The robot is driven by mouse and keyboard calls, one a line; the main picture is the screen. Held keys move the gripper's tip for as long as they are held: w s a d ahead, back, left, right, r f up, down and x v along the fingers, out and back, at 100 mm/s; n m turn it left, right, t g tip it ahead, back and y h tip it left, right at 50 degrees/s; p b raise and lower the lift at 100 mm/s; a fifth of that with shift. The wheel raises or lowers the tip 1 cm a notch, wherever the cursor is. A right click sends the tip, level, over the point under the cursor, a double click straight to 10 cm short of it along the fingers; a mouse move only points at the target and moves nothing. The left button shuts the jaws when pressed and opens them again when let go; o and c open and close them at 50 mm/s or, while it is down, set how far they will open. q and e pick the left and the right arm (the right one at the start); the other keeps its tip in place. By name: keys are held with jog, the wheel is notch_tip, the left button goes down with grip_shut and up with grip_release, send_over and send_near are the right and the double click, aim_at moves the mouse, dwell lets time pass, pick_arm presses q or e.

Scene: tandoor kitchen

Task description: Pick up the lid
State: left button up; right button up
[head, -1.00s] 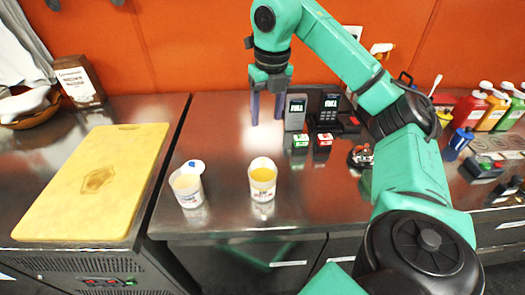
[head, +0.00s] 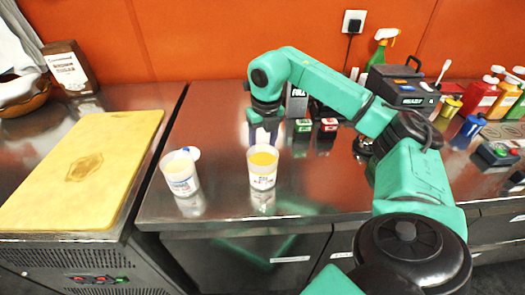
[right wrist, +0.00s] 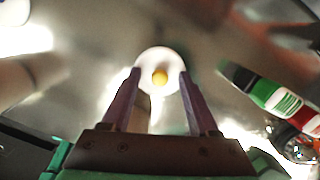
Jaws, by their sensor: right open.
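The right cup (head: 262,175) holds yellow contents. My left gripper is out of view.
A yellow cutting board (head: 85,170) lies on the left counter. Small green (head: 302,126) and red (head: 329,126) boxes stand right of my gripper. Dark devices, a spray bottle (head: 377,55) and sauce bottles (head: 477,100) stand farther right. The counter front right of the cups is clear.

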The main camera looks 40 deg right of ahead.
grip_shut()
jog(key=shift+r, duration=0.1)
